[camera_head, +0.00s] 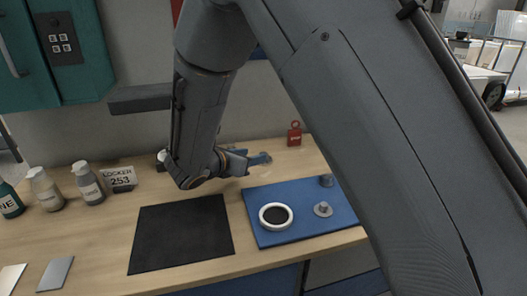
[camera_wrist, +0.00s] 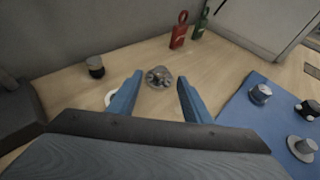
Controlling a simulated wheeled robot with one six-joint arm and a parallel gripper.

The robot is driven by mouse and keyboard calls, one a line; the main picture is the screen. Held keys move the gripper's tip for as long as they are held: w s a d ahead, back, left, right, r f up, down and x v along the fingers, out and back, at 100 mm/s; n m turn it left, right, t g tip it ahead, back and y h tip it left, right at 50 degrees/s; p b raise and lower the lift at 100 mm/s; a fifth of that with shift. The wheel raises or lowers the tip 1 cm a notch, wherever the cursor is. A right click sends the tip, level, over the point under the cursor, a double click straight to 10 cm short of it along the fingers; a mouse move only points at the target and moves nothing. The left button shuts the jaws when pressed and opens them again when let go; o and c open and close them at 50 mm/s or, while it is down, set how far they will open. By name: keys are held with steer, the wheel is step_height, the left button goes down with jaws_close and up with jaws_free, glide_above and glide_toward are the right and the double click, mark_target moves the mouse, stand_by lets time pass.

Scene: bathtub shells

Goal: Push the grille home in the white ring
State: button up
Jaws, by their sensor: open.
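The white ring (camera_head: 276,228) lies on the blue mat (camera_head: 255,193), near its left front. Its inside looks dark, and I cannot tell whether that is the grille. My gripper (camera_head: 262,159) is open and empty, above the wood behind the mat. In the wrist view its blue fingers (camera_wrist: 158,90) stand apart on either side of a grey round piece with a raised middle (camera_wrist: 159,77) lying on the wood beyond. Whether that piece is the grille is unclear. A white edge (camera_wrist: 110,97) shows behind the left finger, mostly hidden.
A grey knobbed disc (camera_head: 323,209) and a grey cylinder (camera_head: 327,180) stand on the blue mat. A red padlock-shaped object (camera_head: 294,134) stands near the wall. A dark cup-like object (camera_wrist: 95,66) stands left of my fingers. The black mat (camera_head: 182,234) is bare. Bottles (camera_head: 88,183) stand at left.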

steer(key=x, duration=0.2)
steer(key=shift+w+d, duration=0.15)
steer(key=shift+w, duration=0.15)
steer(key=shift+p+x, duration=1.2)
steer(key=shift+x, duration=1.55)
steer(key=shift+s+f, duration=0.15)
steer(key=shift+f, duration=0.1)
jaws_close()
